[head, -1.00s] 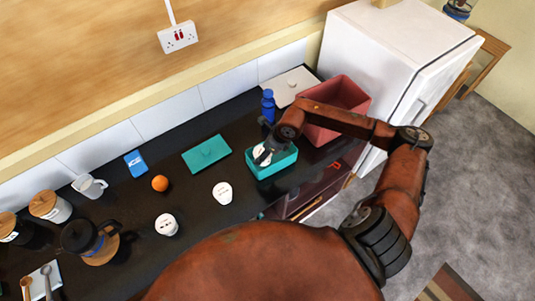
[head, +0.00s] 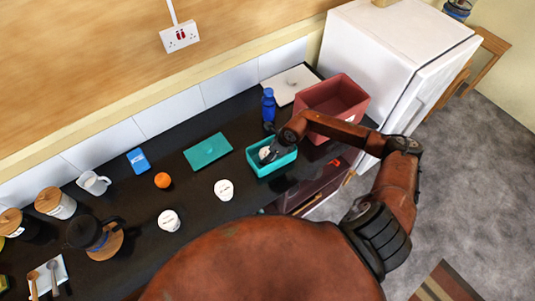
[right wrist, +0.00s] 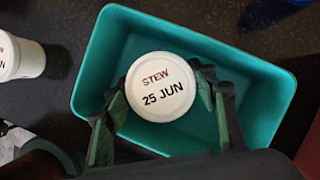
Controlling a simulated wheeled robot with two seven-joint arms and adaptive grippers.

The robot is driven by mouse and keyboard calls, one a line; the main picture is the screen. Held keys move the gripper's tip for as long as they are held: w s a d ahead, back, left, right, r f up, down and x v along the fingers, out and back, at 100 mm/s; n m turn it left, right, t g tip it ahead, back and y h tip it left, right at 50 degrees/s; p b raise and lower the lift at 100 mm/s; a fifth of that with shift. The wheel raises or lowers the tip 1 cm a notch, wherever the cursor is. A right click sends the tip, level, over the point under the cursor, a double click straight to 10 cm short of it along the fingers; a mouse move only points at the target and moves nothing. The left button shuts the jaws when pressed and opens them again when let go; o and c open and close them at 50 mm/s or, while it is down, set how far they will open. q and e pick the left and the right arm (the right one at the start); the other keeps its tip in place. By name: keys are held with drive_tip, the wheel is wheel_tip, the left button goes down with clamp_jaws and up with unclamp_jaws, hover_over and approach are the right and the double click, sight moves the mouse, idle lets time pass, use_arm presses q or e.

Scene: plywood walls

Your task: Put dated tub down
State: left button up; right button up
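The dated tub (right wrist: 160,88) is white and round, its lid marked "STEW 25 JUN". It also shows in the head view (head: 264,153), partly covered by my right gripper (head: 271,151). It is upright inside the open teal bin (right wrist: 262,80), between the bin's walls. In the right wrist view my right gripper (right wrist: 161,92) has one green-padded finger against each side of the tub. The tub's underside is hidden, so I cannot tell whether it touches the bin's floor. My left gripper is not in view.
Two white tubs (head: 223,190) (head: 168,220), an orange (head: 162,180) and a teal lid (head: 208,151) lie left of the bin. A blue bottle (head: 268,104) and a red crate (head: 333,97) stand close behind and right. The fridge (head: 400,55) is beyond.

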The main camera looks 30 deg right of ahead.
drive_tip(key=shift+o, duration=0.8)
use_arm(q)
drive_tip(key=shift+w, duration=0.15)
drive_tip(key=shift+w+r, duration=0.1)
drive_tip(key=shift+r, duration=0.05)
use_arm(e)
drive_tip(key=shift+r, duration=0.1)
drive_tip(key=shift+s+d+r, duration=0.15)
drive_tip(key=shift+r, duration=0.15)
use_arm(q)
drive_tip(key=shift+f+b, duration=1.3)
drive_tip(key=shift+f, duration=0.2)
use_arm(e)
drive_tip(key=v, duration=1.1)
